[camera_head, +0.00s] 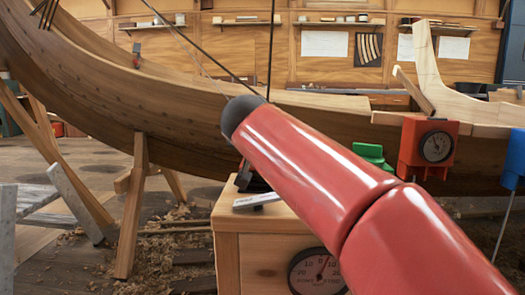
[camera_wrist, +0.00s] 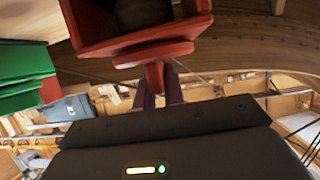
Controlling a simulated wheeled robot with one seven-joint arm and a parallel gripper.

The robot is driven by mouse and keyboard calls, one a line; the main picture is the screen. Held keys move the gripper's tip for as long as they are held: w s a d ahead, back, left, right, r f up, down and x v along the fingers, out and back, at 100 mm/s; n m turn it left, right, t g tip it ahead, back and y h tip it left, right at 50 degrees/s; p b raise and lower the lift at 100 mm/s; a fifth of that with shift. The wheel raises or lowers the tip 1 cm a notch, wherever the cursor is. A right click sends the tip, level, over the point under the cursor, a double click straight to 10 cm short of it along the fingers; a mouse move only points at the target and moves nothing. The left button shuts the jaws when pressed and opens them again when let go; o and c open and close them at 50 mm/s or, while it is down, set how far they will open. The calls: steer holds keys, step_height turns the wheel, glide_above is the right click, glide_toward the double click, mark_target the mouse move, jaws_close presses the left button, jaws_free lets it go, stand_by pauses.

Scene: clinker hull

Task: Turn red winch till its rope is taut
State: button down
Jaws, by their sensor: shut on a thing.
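In the wrist view the red winch (camera_wrist: 138,38) fills the top middle, with a hollow dark opening and a short red stem (camera_wrist: 156,78) below it. My gripper (camera_wrist: 159,86) has its two dark fingers on either side of this stem and is shut on it. In the head view my red arm crosses the middle and right, hiding the red winch. Dark lines, possibly ropes, run down from the top there; I cannot tell whether either belongs to the red winch or how tight it is.
A green block (camera_head: 371,155), partly behind my arm, also shows in the wrist view (camera_wrist: 25,68). A wooden box with a dial (camera_head: 240,255) is below. The hull (camera_head: 90,85) runs behind, on wooden props (camera_head: 133,205).

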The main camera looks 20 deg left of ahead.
steer(key=shift+f+m+h, duration=0.2)
steer(key=shift+m+h, duration=0.1)
steer(key=shift+h, duration=0.3)
steer(key=c, duration=1.5)
jaws_free()
steer(key=shift+r, duration=0.1)
steer(key=shift+s, duration=0.1)
steer(key=v, duration=0.7)
steer(key=shift+s+r+b, duration=0.1)
steer(key=shift+s+b, duration=0.2)
